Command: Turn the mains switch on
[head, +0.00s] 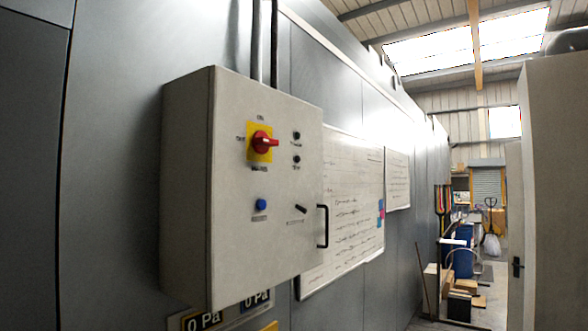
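The mains switch is a red rotary handle (265,142) on a yellow plate (255,155), on the front of a grey control box (262,215) fixed to the wall. The handle lies roughly horizontal, its grip pointing right. Small labels stand around the plate, too blurred to read surely. My gripper is not in view.
The box also carries two small black knobs (297,135), a blue button (261,205), a black selector (301,209) and a black door handle (323,226). Whiteboards (345,210) hang right of it. Pressure displays (203,320) sit below. Stacked clutter (462,260) stands far right.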

